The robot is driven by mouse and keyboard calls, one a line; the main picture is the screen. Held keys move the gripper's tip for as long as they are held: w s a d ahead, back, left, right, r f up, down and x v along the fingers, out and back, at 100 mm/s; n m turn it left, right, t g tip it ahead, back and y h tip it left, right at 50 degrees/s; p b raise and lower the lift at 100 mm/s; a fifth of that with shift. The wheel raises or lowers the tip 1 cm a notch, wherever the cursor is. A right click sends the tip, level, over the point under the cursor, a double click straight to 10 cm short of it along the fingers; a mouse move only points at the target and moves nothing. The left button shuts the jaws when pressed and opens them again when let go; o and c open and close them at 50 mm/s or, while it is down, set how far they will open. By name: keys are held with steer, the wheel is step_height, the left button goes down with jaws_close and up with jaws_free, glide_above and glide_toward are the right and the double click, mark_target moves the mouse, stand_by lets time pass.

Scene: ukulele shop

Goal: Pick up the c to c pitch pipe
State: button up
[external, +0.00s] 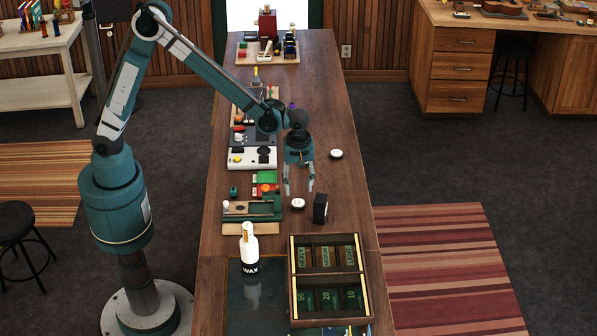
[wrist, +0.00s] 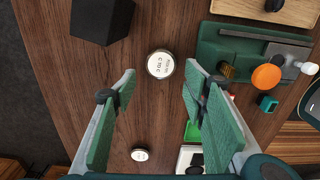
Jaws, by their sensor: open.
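The C to C pitch pipe (wrist: 160,64) is a small round disc with a white top and dark lettering. It lies flat on the wooden counter, and also shows in the external view (external: 298,203). My gripper (wrist: 159,78) is open and empty, pointing down above the counter, with the fingers on either side of the picture. The pipe appears centred just beyond the fingertips, apart from both. In the external view, my gripper (external: 298,190) hangs just behind the pipe. A second white-topped disc (external: 336,154) lies farther back; its lettering is too small to read in the wrist view (wrist: 140,155).
A black box (external: 320,207) stands close to the pipe. A white wax bottle (external: 249,245) and a glass-topped case (external: 328,278) are nearer the camera. The counter behind and right is mostly clear.

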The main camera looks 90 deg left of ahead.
mark_target(298, 203)
steer(key=shift+f, duration=0.1)
steer(key=shift+f, duration=1.2)
steer(key=shift+s+f+p, duration=0.1)
steer(key=shift+f+p, duration=0.2)
steer(key=shift+f, duration=2.3)
steer(key=c, duration=0.7)
steer(key=shift+r, duration=0.15)
steer(key=shift+c, duration=0.2)
step_height(298, 203, up, 10)
